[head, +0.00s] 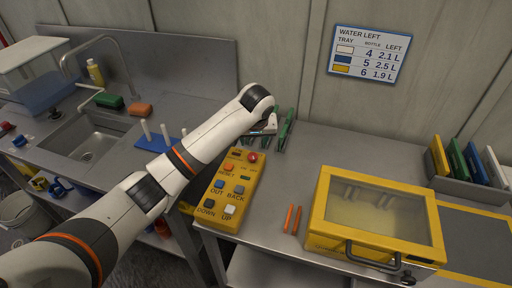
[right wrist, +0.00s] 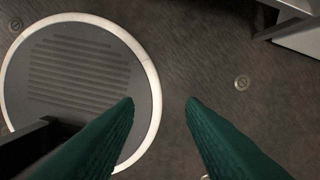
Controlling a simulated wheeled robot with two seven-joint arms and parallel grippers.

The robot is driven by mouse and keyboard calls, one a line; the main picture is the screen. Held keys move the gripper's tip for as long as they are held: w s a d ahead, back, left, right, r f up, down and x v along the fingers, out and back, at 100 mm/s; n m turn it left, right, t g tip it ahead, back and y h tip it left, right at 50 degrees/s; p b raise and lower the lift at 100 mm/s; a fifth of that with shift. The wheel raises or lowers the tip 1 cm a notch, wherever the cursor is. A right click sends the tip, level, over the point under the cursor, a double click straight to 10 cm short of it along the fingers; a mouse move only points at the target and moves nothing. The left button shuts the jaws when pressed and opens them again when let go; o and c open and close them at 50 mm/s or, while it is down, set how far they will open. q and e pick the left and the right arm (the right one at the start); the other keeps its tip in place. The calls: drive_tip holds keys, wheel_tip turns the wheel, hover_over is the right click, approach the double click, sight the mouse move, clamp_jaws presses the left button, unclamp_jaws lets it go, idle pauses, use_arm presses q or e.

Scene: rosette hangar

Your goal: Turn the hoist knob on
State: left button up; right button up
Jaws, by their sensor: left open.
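The yellow hoist control box (head: 247,205) lies on the steel bench in the middle of the head view. On it are a red mushroom button (head: 252,157), an orange reset button (head: 229,168), blue and grey buttons and a pair marked down and up. I cannot make out for sure which part is the hoist knob; a small dark green part (head: 245,178) is there. My left gripper (head: 268,139) is open with green fingers, just beyond the box's far end, and its arm crosses above the box's left side. My right gripper (right wrist: 160,100) is open and empty above the floor.
A yellow case (head: 318,222) with a clear lid and dark handle stands right of the box. Two orange sticks (head: 292,219) lie between them. A sink (head: 88,145) and a blue peg rack (head: 158,142) are at left. A round floor plate (right wrist: 80,75) is below my right gripper.

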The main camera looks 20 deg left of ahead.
sight(253, 156)
use_arm(q)
drive_tip(key=x, duration=0.5)
drive_tip(key=p+x, duration=0.1)
drive_tip(key=x, duration=0.4)
drive_tip(key=shift+s, duration=0.25)
drive_tip(key=shift+w+f, duration=0.15)
drive_tip(key=shift+f, duration=0.4)
use_arm(e)
drive_tip(key=shift+s+d+r, duration=0.1)
drive_tip(key=shift+s+r, duration=0.15)
drive_tip(key=shift+s, duration=0.25)
drive_tip(key=shift+s+d+r, duration=0.1)
drive_tip(key=shift+s+r, duration=0.15)
drive_tip(key=shift+s, duration=0.2)
use_arm(q)
drive_tip(key=shift+c, duration=0.3)
use_arm(e)
drive_tip(key=shift+s, duration=0.15)
use_arm(q)
drive_tip(key=c, duration=0.9)
use_arm(e)
drive_tip(key=shift+s, duration=0.15)
